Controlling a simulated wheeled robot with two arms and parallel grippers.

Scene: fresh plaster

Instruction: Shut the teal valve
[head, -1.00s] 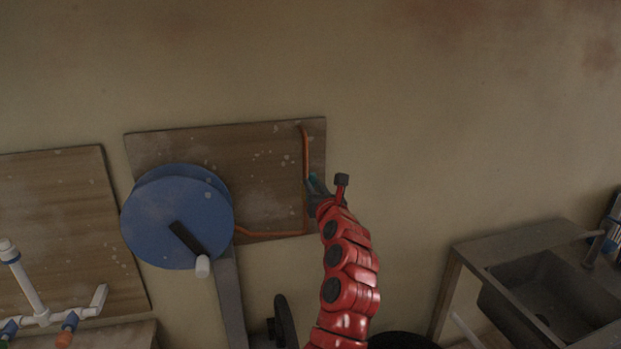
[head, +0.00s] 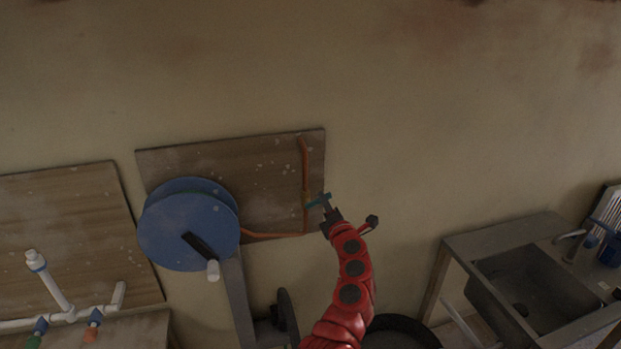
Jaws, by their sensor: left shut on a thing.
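The teal valve (head: 317,200) sits on the orange pipe (head: 305,165) near the right edge of the wall-mounted wooden board (head: 225,160). Its handle points to the right, roughly level with a slight tilt. My left gripper (head: 327,209) is at the handle's right end, with its dark fingers shut on the handle. The fingers hide part of the valve's right side. My red arm comes up from below. My right gripper is not in view.
A blue reel (head: 187,232) with a crank stands left of the valve, over the board's lower left. White pipework (head: 60,300) with small blue-and-green and orange-tipped fittings is at lower left. A sink (head: 535,290) stands at right. The wall right of the board is bare.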

